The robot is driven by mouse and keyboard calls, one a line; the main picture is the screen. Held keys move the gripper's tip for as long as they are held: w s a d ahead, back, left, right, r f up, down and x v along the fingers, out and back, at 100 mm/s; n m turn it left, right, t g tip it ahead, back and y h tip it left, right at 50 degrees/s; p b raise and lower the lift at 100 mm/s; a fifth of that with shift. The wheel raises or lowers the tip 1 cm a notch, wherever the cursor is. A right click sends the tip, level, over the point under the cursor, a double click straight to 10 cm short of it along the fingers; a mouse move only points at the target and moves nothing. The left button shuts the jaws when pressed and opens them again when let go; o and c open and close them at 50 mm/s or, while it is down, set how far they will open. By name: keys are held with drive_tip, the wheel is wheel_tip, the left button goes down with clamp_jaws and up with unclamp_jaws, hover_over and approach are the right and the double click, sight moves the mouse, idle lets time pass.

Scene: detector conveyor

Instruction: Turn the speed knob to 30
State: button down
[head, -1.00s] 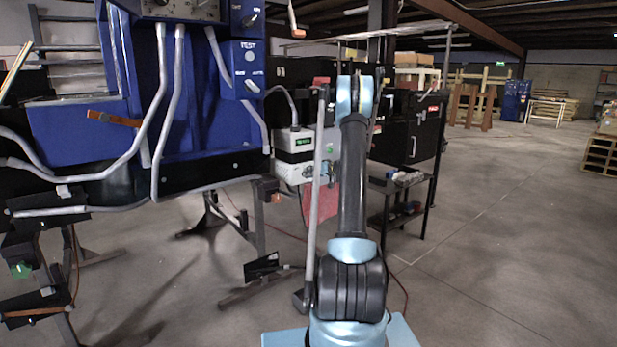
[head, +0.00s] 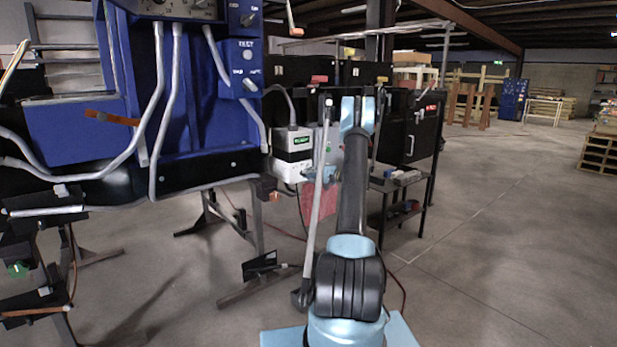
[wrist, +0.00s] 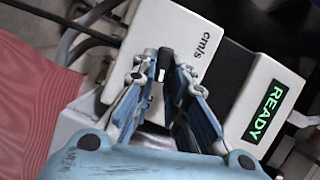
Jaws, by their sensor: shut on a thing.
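The speed knob (wrist: 165,60) is small and black with a white mark, on a pale housing (wrist: 210,42) labelled "cm/s" in the wrist view. My gripper (wrist: 161,72) has its two fingertips on either side of the knob and is shut on it. The fingers partly hide the knob and its surroundings; I cannot read any dial numbers. A green "READY" display (wrist: 264,112) is lit at the right. In the head view, the white control box (head: 292,168) stands just left of my arm, and my arm hides most of the gripper and the knob.
A red cloth-like panel (wrist: 35,110) lies at the left of the wrist view, with dark cables (wrist: 70,30) above it. A large blue machine (head: 190,100) with grey pipes stands at left. A black shelf (head: 408,185) is right of my arm. Open floor (head: 510,240) lies further right.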

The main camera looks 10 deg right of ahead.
drive_tip(key=shift+d+f+m+t+y, duration=0.15)
drive_tip(key=shift+m+y, duration=0.05)
drive_tip(key=shift+m, duration=0.3)
drive_tip(key=shift+d+f+m+t+y, duration=0.1)
drive_tip(key=shift+f+m+t+y, duration=0.1)
drive_tip(key=shift+m, duration=0.3)
drive_tip(key=c, duration=1.6)
unclamp_jaws()
drive_tip(key=shift+w, duration=0.1)
drive_tip(key=shift+a, duration=0.1)
drive_tip(key=v, duration=1.2)
